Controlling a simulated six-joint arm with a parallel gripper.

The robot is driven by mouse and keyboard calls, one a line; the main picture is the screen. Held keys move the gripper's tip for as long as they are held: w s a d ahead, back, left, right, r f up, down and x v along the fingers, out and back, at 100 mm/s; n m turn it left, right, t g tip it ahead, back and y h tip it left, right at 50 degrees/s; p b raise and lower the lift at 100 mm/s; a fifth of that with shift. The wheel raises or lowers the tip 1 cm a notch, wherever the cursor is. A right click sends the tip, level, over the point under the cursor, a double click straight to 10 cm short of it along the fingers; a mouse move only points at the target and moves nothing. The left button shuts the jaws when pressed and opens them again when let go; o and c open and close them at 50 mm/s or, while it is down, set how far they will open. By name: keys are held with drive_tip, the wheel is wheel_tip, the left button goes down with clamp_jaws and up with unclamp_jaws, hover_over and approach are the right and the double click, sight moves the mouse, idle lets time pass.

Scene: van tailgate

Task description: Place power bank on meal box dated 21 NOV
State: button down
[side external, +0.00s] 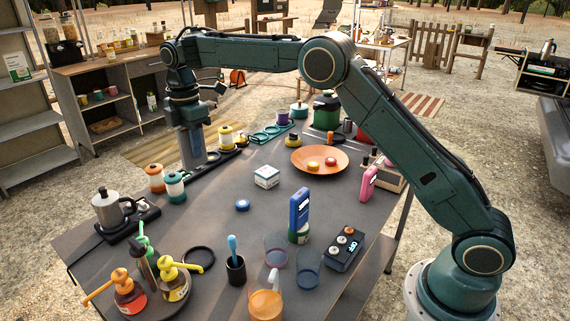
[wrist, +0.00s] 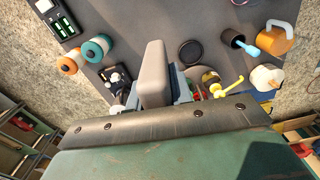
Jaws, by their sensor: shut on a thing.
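My gripper (side external: 192,150) is at the far left of the table, pointing down in the side external view. It is shut on an upright grey slab (wrist: 155,72) with rounded edges, which looks like the power bank. The slab is held above the table, and its lower end is hard to make out from the side. A small white box (side external: 266,177) with a printed label stands mid-table, apart from my gripper. It could be a meal box, but its print is too small to read. I cannot make out a 21 NOV date anywhere.
Orange and teal spools (side external: 174,187) and a moka pot (side external: 108,208) stand near my gripper. A blue device (side external: 299,210) stands upright at mid-right. An orange plate (side external: 320,159) lies behind. Bottles and cups crowd the front.

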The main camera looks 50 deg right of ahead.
drive_tip(key=w+d+r, duration=0.2)
drive_tip(key=d+r, duration=0.1)
drive_tip(key=d, duration=1)
wheel_tip(320, 180, up, 2)
drive_tip(key=n, duration=0.1)
hover_over(267, 171)
wheel_tip(267, 171, down, 16)
drive_tip(key=shift+r, duration=0.2)
drive_tip(key=shift+f, duration=0.1)
drive_tip(key=shift+f, duration=2.05)
drive_tip(key=shift+f, duration=0.1)
